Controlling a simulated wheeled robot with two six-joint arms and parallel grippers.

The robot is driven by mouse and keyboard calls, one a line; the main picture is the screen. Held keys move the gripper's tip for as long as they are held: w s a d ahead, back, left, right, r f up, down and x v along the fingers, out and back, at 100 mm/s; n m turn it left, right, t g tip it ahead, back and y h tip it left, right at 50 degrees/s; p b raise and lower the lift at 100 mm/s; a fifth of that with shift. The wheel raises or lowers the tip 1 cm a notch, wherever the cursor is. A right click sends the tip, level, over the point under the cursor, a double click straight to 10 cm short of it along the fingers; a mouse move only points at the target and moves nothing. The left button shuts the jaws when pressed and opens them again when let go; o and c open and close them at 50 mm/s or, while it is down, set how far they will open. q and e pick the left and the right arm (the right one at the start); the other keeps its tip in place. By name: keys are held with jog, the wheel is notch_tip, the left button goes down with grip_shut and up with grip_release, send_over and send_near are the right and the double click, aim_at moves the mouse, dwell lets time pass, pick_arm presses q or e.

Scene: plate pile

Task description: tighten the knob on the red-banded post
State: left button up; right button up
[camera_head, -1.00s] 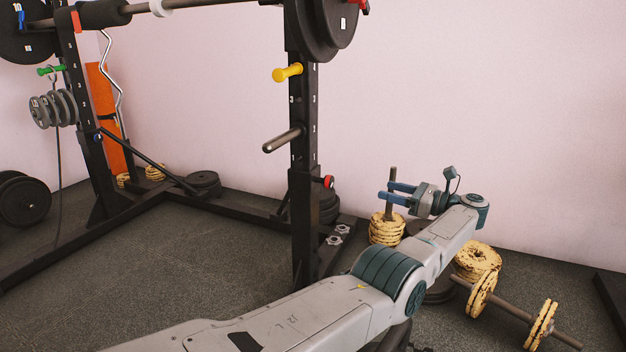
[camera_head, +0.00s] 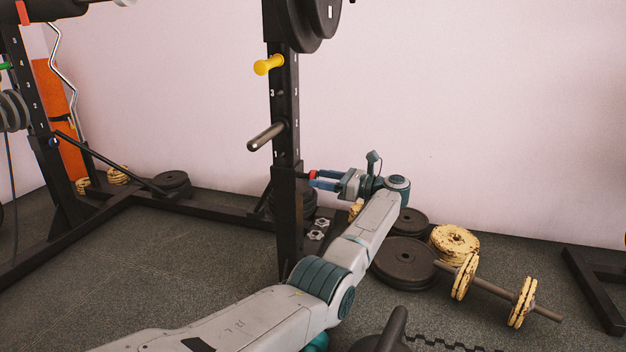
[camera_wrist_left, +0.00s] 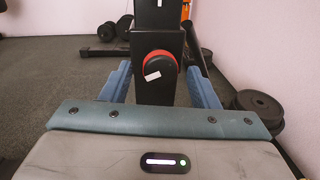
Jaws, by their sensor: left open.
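The near black rack post (camera_head: 285,100) stands upright with numbers down its face. A black knob (camera_wrist_left: 160,70) with a red ring sits on it, facing my left wrist camera; in the head view only its red edge (camera_head: 312,174) shows. My left gripper (camera_head: 316,181) is open and level with the knob. In the left wrist view its blue fingers (camera_wrist_left: 160,85) lie left and right of the knob and post. I cannot tell whether they touch it. A far post (camera_head: 40,115) has a red piece (camera_head: 22,13) near its top. My right gripper is not in view.
A yellow peg (camera_head: 269,65) and a grey bar stub (camera_head: 266,137) stick out of the near post. Black plates (camera_head: 405,262), a yellow plate pile (camera_head: 454,242) and a dumbbell (camera_head: 495,290) lie right of my arm. The wall is close behind.

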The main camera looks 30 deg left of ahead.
aim_at(317, 178)
pick_arm(q)
jog(key=shift+s+a+b, duration=0.15)
jog(key=shift+a+b, duration=0.05)
jog(key=shift+a, duration=0.6)
jog(key=shift+s+a+b, duration=0.1)
jog(key=shift+a+b, duration=0.1)
jog(key=shift+a, duration=0.55)
jog(key=c, duration=1)
jog(key=shift+o, duration=0.2)
